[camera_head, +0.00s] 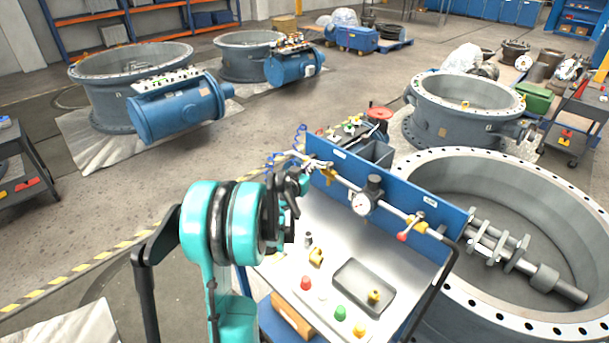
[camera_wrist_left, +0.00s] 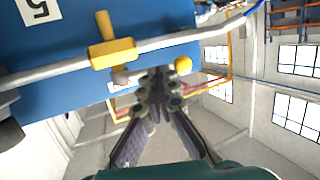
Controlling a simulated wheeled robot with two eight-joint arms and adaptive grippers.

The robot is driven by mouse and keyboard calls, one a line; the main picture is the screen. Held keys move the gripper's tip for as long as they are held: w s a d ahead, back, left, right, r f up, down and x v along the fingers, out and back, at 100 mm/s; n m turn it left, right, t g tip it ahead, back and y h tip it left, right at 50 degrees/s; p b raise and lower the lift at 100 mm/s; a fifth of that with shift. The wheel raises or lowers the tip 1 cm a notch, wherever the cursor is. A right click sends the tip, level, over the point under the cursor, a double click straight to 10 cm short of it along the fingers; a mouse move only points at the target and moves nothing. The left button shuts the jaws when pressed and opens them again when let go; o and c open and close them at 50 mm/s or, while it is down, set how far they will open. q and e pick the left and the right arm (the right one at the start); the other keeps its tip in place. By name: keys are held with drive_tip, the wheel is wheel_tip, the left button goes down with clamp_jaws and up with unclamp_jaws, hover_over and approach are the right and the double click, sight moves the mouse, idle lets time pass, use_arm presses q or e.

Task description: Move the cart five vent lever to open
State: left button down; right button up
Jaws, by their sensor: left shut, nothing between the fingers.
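The cart (camera_head: 335,240) has a blue back panel (camera_head: 390,195) with a silver pipe along it. A yellow valve (camera_head: 327,174) sits at the pipe's left end; in the left wrist view a yellow valve body (camera_wrist_left: 113,53) shows on the pipe, below an upside-down "5" label (camera_wrist_left: 38,9). A yellow round knob (camera_wrist_left: 183,65) is close to my fingertips; I cannot tell if they touch it. A red-ended lever (camera_head: 404,236) is at the pipe's right. My left gripper (camera_head: 301,184) is shut and empty, just left of the yellow valve; it also shows in the wrist view (camera_wrist_left: 157,78).
A round gauge (camera_head: 361,203) and black regulator stand mid-pipe. The steel top holds a grey tray (camera_head: 363,286) and red, white, green and yellow buttons. A large flanged valve ring (camera_head: 500,165) stands right of the cart. Open floor lies to the left.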

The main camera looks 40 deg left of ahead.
use_arm(q)
drive_tip(key=shift+w, duration=0.3)
drive_tip(key=shift+w+a+b, duration=0.3)
drive_tip(key=shift+w+a, duration=0.65)
drive_tip(key=shift+w, duration=0.1)
drive_tip(key=shift+s+d, duration=0.1)
